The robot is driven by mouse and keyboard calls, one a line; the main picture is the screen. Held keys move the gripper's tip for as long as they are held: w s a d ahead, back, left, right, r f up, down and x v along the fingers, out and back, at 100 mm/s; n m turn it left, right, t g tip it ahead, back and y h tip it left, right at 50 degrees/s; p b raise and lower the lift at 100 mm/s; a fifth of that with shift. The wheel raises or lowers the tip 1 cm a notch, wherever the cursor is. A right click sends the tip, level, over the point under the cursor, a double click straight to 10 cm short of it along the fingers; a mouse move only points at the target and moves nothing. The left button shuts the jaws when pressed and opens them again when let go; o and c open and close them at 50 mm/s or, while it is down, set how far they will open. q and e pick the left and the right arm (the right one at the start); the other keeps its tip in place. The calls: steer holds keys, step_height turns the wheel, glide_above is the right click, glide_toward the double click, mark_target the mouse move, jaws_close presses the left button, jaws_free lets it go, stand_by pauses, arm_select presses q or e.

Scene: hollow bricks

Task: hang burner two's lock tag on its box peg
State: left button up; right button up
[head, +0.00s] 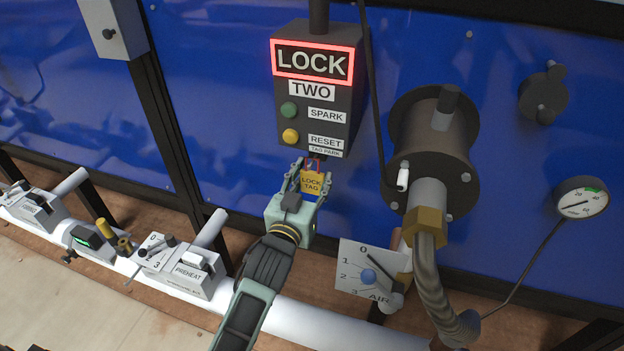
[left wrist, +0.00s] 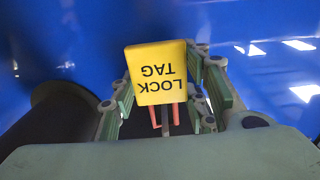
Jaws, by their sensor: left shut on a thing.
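The yellow lock tag (head: 311,183), with a red loop (head: 313,163) on top, is held upright just below burner two's dark control box (head: 354,95). My left gripper (head: 309,177) is shut on the tag, one finger on each side. In the left wrist view the tag (left wrist: 157,75) appears upside down between my left fingers (left wrist: 160,98). There a dark bar (left wrist: 166,122) shows between the two red legs of the loop. The peg area is under the TAG PARK label (head: 325,152); I cannot tell whether the loop is around the peg. My right gripper is not in view.
A hose and the large round burner (head: 433,150) stand right of the box. The AIR dial plate (head: 370,270) is below right. A white pipe with a PREHEAT switch box (head: 185,268) runs low at the left.

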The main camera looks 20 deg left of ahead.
arm_select(q)
steer(key=o, duration=1.2)
steer(key=s, duration=1.2)
step_height(320, 180, down, 24)
steer(key=s+d+m+g, duration=0.1)
steer(key=s+d+g, duration=0.1)
steer(key=g, duration=0.3)
steer(key=s+f+g, duration=0.1)
steer(key=s+f, duration=0.1)
steer(key=f, duration=0.3)
steer(key=s+f+g, duration=0.1)
steer(key=s+f, duration=0.2)
steer(key=f, duration=0.3)
steer(key=s+f+g, duration=0.2)
steer(key=s+f, duration=0.1)
steer(key=f, duration=0.2)
steer(key=shift+s+a+f+m+h, duration=0.2)
steer(key=shift+f+m+h, duration=0.1)
steer(key=shift+f+h, duration=0.1)
steer(key=s+a+f+g, duration=0.2)
steer(key=s+f, duration=0.4)
steer(key=s, duration=0.4)
steer(key=s+a+f+g+y, duration=0.1)
steer(key=s+a+f+g, duration=0.2)
steer(key=s+f, duration=0.4)
steer(key=s+a+f+g, duration=0.3)
steer(key=s+f, duration=0.4)
steer(key=s, duration=0.6)
steer(key=shift+s, duration=0.35)
